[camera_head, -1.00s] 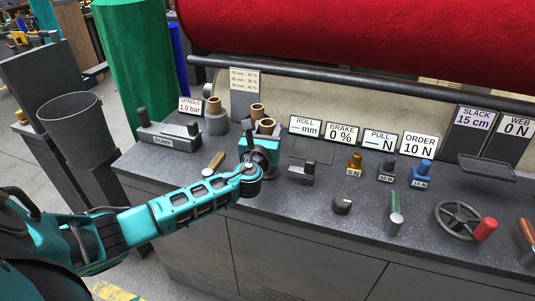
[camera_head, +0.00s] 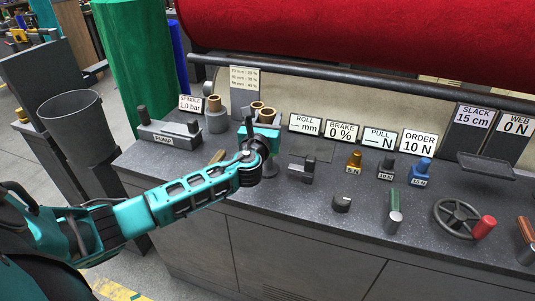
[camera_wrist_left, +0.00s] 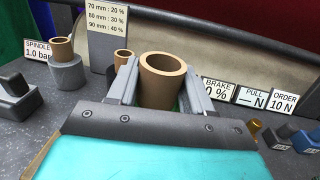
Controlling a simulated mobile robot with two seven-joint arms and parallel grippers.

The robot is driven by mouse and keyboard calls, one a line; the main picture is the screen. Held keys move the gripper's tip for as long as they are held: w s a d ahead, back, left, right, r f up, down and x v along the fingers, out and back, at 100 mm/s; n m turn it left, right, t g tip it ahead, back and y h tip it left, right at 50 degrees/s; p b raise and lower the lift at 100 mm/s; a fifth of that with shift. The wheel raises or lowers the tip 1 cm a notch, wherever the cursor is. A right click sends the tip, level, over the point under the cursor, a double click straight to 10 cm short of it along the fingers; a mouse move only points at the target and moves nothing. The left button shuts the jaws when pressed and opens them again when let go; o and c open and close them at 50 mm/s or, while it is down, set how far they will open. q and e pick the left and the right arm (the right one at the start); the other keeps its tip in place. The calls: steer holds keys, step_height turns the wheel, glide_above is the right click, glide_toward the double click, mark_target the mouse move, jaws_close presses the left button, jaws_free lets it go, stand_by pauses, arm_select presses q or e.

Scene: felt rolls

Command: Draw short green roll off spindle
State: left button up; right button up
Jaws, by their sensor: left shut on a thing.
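My left gripper (camera_head: 263,123) is over the back of the counter, its fingers shut on a roll with a brown tube core. In the left wrist view the open-topped tube (camera_wrist_left: 160,92) stands upright between the two fingers. A little green shows low beside it, so I take this as the short green roll; the hand hides most of its body. Its lower end and any spindle inside it are hidden, so I cannot tell whether it is clear of one. My right gripper is not in view.
Another brown tube (camera_wrist_left: 122,57) stands just behind the held roll. A bin (camera_head: 70,122) stands left of the counter. A large red roll (camera_head: 380,30) hangs above the back.

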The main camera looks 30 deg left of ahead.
arm_select(q)
steer(key=shift+r, duration=4.15)
